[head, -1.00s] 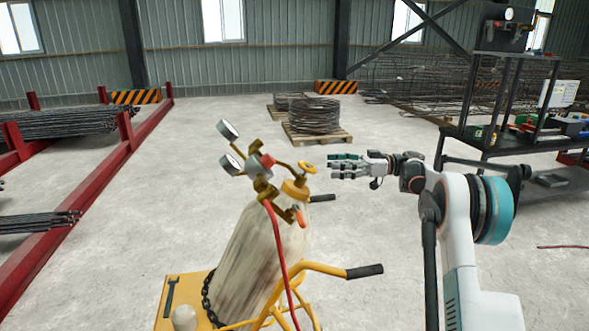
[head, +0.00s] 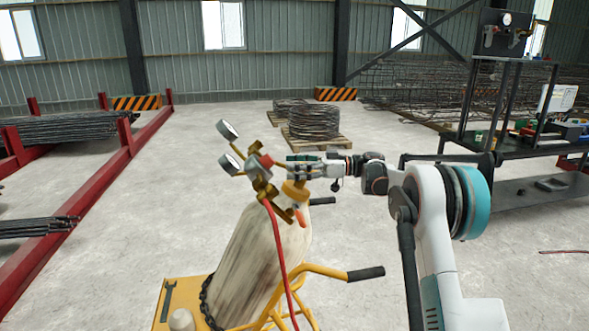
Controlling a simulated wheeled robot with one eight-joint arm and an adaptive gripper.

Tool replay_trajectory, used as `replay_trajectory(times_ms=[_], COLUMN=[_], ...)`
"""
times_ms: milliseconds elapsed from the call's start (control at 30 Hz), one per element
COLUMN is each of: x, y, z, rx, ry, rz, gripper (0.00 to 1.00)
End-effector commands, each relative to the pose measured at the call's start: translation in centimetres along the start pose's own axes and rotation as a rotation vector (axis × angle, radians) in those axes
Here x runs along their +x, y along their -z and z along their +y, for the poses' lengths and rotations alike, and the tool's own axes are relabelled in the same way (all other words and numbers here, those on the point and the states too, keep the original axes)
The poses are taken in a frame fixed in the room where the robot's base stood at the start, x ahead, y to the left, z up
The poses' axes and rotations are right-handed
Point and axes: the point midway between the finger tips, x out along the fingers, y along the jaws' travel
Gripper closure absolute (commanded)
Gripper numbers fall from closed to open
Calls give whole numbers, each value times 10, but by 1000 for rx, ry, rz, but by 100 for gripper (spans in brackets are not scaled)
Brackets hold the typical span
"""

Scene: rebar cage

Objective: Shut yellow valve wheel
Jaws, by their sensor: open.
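A tall, worn whitish gas cylinder (head: 262,245) leans on a yellow cart in the head view, with a brass-yellow valve body (head: 295,190) at its top. My gripper (head: 296,167) is open at the top of this valve, its fingers pointing left. The fingers cover the place of the yellow valve wheel, so the wheel is nearly all hidden. I cannot tell whether the fingers touch it or are around it. Two round gauges, an upper one (head: 228,130) and a lower one (head: 229,164), sit on the regulator just left of my gripper.
A red hose (head: 277,238) hangs from the regulator down the cylinder's front. The yellow cart (head: 172,291) has a black-gripped handle (head: 365,273) sticking out right, below my arm. A dark workbench (head: 500,150) stands at the right. The floor behind the cylinder is largely clear.

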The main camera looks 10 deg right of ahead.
Motion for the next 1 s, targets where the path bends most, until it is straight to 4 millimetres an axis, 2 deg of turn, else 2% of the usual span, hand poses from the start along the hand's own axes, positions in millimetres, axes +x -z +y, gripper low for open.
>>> replay_trajectory(times_ms=[167,333,767,1000], x=[0,0,-1,-2], y=[0,0,0,1], z=[0,0,0,3], rx=[0,0,4,41], ry=[0,0,-11,-88], rz=[0,0,0,0], gripper=[34,72,76,77])
